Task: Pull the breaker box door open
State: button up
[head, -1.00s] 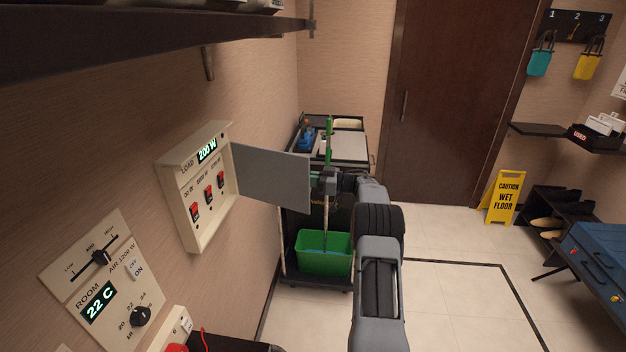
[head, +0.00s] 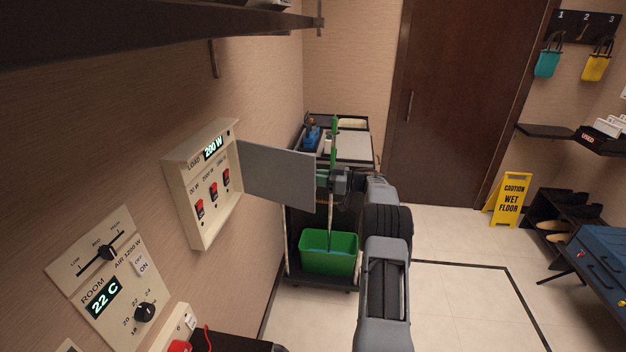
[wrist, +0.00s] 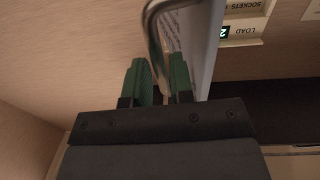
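The breaker box (head: 186,218) is a cream box on the left wall with a lit "200 W" display and several red switches. Its grey door (head: 277,176) stands swung wide out from the wall, hinged on the box's right side. My gripper (head: 328,180) is at the door's free edge. In the wrist view, the green fingers of my gripper (wrist: 166,85) close around the bent metal handle (wrist: 153,35), with the door panel (wrist: 205,45) just to the right. The handle's lower end is hidden between the fingers.
A room control panel (head: 108,275) is on the wall at lower left. A dark shelf (head: 150,45) juts out above the box. A cart with a green bucket (head: 329,252) stands beyond the door and arm. Floor (head: 450,300) is clear to the right.

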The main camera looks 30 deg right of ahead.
jog(key=b+v, duration=0.3)
jog(key=v, duration=0.8)
jog(key=shift+s+d, duration=0.2)
jog(key=shift+d, duration=0.05)
